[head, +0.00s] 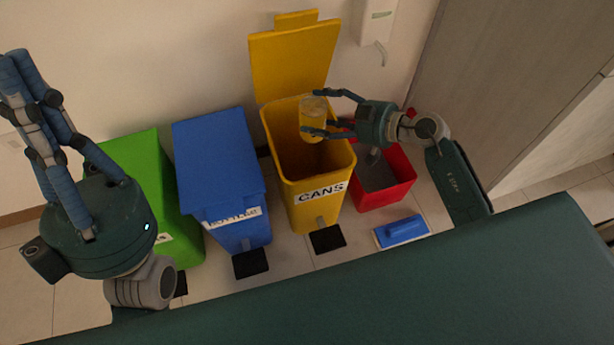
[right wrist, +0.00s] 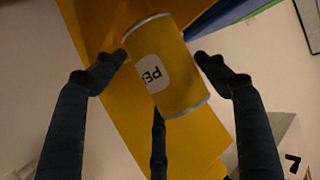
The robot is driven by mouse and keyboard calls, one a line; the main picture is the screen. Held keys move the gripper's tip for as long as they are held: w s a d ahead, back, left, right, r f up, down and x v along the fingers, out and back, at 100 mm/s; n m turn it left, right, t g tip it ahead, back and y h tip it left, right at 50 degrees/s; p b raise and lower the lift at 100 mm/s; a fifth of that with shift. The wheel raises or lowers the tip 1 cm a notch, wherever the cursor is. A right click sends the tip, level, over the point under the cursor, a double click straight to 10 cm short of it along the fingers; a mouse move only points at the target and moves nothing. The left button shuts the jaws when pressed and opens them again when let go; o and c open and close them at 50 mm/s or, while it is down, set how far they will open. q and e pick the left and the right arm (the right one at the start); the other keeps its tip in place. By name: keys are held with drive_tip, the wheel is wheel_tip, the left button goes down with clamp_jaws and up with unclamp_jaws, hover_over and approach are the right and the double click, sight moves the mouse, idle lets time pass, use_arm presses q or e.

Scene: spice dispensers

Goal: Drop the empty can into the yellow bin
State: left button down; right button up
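The yellow can (head: 312,121) has a pale metal top and hangs above the open mouth of the yellow bin (head: 321,205), which is labelled CANS. My right gripper (head: 312,112) has its fingers around the can. In the right wrist view, the can (right wrist: 166,68) sits tilted between two side fingertips, and it covers the tip of a third finger.
A closed blue bin (head: 217,160) and a green bin (head: 155,190) stand left of the yellow one. The yellow lid (head: 292,65) stands raised against the wall.

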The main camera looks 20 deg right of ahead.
drive_tip(key=shift+o, duration=1.2)
drive_tip(key=v, duration=1.2)
